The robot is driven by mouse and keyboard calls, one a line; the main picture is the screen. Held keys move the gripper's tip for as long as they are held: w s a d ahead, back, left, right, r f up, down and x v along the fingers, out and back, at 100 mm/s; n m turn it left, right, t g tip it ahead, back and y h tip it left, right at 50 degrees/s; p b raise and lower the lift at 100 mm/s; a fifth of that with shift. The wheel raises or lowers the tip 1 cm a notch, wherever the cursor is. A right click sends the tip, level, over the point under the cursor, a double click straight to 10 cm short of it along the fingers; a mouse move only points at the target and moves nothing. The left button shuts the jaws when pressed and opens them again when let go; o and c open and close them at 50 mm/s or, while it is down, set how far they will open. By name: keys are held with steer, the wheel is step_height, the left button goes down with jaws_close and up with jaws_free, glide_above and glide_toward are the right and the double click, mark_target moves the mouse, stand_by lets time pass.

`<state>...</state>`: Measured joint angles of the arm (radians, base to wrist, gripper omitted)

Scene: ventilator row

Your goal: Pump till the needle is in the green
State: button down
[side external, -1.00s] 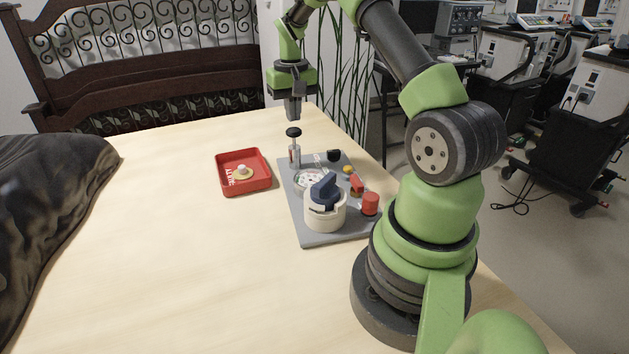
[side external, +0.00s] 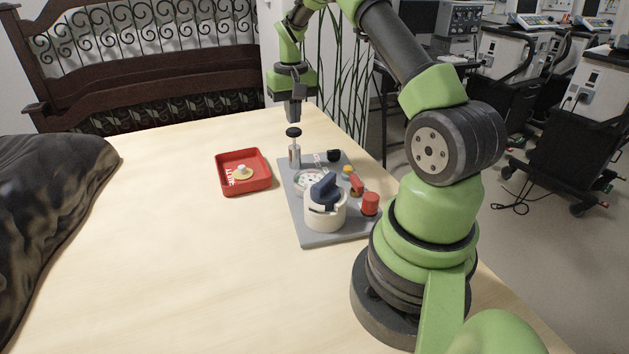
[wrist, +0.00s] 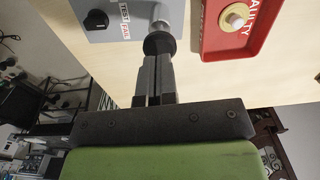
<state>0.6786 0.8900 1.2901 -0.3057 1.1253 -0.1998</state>
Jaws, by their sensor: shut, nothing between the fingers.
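The pump (side external: 294,155) stands upright at the far left corner of a grey panel (side external: 310,238), a metal cylinder with a black knob (side external: 293,132) on top. My gripper (side external: 294,120) is shut and empty, pointing down just above the knob. In the wrist view my gripper's fingers (wrist: 157,62) reach to the black knob (wrist: 159,43); I cannot tell whether they touch it. The round dial (side external: 307,181) lies on the panel, partly hidden by a white body with a dark blue handle (side external: 325,190). Its needle is too small to read.
A red tray (side external: 258,187) with a yellow and white part (side external: 242,172) lies left of the panel. The panel also bears a red knob (side external: 370,203), a yellow button (side external: 347,170) and a black switch (side external: 334,155).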

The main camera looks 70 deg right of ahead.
mark_target(293, 129)
steer(key=shift+f, duration=2.2)
steer(key=shift+r, duration=1.4)
steer(key=shift+f, duration=0.15)
stand_by(1.2)
